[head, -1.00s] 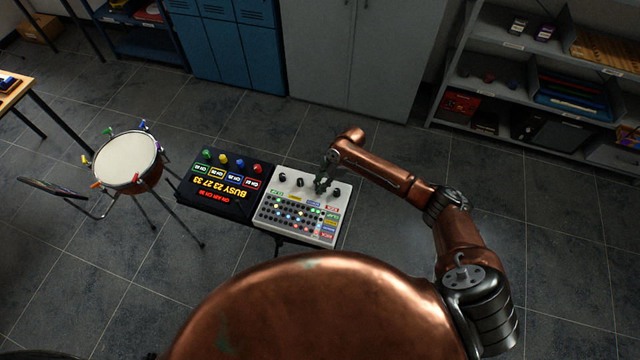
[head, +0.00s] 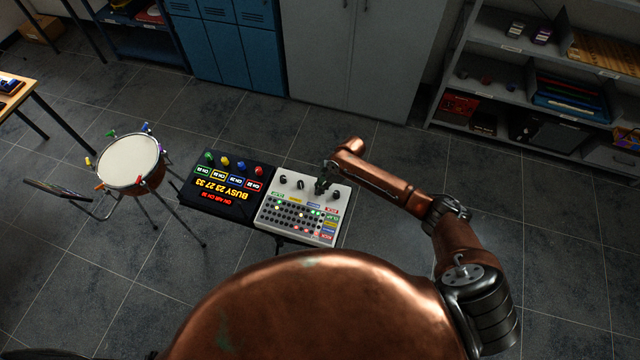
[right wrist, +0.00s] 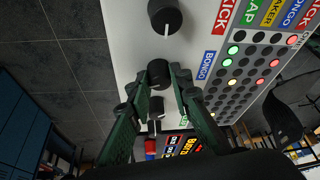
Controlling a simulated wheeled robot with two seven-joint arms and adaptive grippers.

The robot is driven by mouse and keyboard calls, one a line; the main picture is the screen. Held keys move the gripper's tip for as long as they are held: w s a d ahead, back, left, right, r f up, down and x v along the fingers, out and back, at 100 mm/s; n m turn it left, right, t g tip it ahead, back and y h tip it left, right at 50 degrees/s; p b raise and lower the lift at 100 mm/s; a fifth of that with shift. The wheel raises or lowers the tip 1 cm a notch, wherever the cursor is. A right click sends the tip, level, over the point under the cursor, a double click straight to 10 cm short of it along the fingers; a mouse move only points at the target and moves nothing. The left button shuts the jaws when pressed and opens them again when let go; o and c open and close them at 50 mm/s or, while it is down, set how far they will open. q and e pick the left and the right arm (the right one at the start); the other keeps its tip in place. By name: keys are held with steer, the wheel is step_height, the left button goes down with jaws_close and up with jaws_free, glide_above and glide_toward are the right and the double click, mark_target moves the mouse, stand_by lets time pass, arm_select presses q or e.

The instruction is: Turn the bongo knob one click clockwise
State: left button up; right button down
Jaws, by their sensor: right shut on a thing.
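The drum machine (head: 263,218) is a white box with a row of black knobs and a grid of lights. The bongo knob (right wrist: 158,72) is black and round, beside the blue BONGO label (right wrist: 207,65) in the right wrist view. My right gripper (right wrist: 158,84) is shut on this knob, its green fingers on either side of it. In the head view my right gripper (head: 321,186) is over the second knob from the right and mostly hides it. I cannot make out the knob's pointer mark. My left gripper is not in view.
The black-knobbed KICK control (right wrist: 165,15) is close beside the held knob. A dark box (head: 198,207) with coloured knobs and a lit display adjoins the machine on the left. A drum (head: 127,163) on a stand is further left. Shelves (head: 520,95) stand at the back right.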

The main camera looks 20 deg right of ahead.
steer(key=shift+m+t+h+p, duration=0.3)
steer(key=shift+m+t+p, duration=0.3)
steer(key=shift+m+p, duration=1.2)
steer(key=c, duration=1.8)
jaws_free()
steer(key=shift+o, duration=0.2)
steer(key=shift+s, duration=0.1)
steer(key=v, duration=1.2)
